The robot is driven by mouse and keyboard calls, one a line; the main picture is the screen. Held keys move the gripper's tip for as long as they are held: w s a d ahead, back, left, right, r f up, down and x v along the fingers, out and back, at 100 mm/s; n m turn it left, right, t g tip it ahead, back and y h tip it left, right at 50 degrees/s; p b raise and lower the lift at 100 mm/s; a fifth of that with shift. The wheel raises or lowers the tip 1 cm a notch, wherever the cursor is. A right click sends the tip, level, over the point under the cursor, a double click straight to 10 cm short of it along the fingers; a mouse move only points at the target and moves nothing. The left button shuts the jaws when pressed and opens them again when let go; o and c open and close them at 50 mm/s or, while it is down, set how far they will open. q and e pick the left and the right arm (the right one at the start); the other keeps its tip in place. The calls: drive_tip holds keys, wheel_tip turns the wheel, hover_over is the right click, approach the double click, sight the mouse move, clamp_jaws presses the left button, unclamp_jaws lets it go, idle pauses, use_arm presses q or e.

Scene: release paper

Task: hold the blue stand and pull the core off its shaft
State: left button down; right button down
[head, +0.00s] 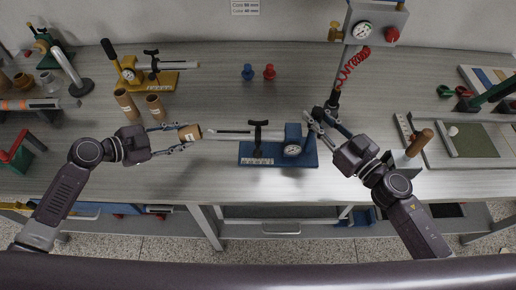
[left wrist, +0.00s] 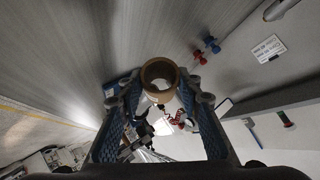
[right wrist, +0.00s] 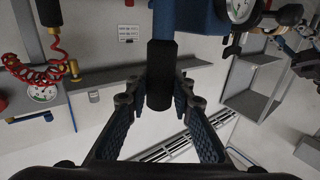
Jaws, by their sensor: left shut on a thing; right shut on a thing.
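The blue stand (head: 278,158) sits on the table at centre, with a dial and a black T-handle on top. Its pale shaft (head: 225,134) points left. My left gripper (head: 188,134) is shut on a brown core (head: 190,132) at the shaft's free left end. In the left wrist view the hollow core (left wrist: 160,72) sits between the fingers; I cannot tell whether the shaft tip is inside it. My right gripper (head: 318,117) is shut on the stand's dark grip at its right end. The right wrist view shows this black grip (right wrist: 161,75) between the fingers.
Two brown cores (head: 125,103) stand at the left near a yellow stand (head: 150,80). Blue and red pegs (head: 269,72) stand behind the blue stand. A gauge post with a red coiled hose (head: 352,62) rises behind my right gripper. A tray (head: 475,140) lies right.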

use_arm(q)
drive_tip(key=shift+w+a, duration=0.1)
drive_tip(key=shift+a, duration=0.35)
use_arm(e)
drive_tip(key=shift+d+f, duration=0.1)
use_arm(q)
drive_tip(key=shift+a, duration=0.1)
use_arm(e)
drive_tip(key=shift+d, duration=0.1)
use_arm(q)
drive_tip(key=shift+a, duration=0.2)
use_arm(e)
drive_tip(key=shift+w, duration=0.1)
drive_tip(key=c, duration=2.2)
unclamp_jaws()
drive_tip(key=shift+r, duration=0.25)
use_arm(q)
drive_tip(key=shift+d, duration=0.1)
use_arm(e)
drive_tip(key=o, duration=0.6)
drive_tip(key=shift+f, duration=0.3)
drive_tip(key=v, duration=1.2)
drive_tip(key=shift+r, duration=0.2)
use_arm(q)
drive_tip(key=shift+f, duration=0.1)
